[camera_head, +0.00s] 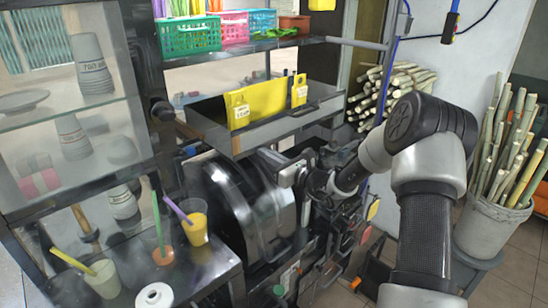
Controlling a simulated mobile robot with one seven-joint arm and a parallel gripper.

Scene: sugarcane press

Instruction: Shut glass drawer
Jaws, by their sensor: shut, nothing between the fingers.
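A glass-fronted cabinet (60,140) with stacked cups behind its pane stands at the left. A grey metal drawer or tray (290,122) with a yellow panel (258,103) at its front juts out in the middle; I cannot tell which of these is the glass drawer. My arm reaches in from the right. My gripper (283,176) is shut and empty, below the grey tray and beside a dark round drum (238,208). Its fingertips are small and partly lost against the machine, so I cannot tell whether they touch anything.
Cups with straws, one holding yellow juice (194,228), stand on a metal counter (205,268) at lower left. Coloured baskets (190,36) sit on a shelf above. A bucket of cane (490,225) stands at right. The floor at lower right is clear.

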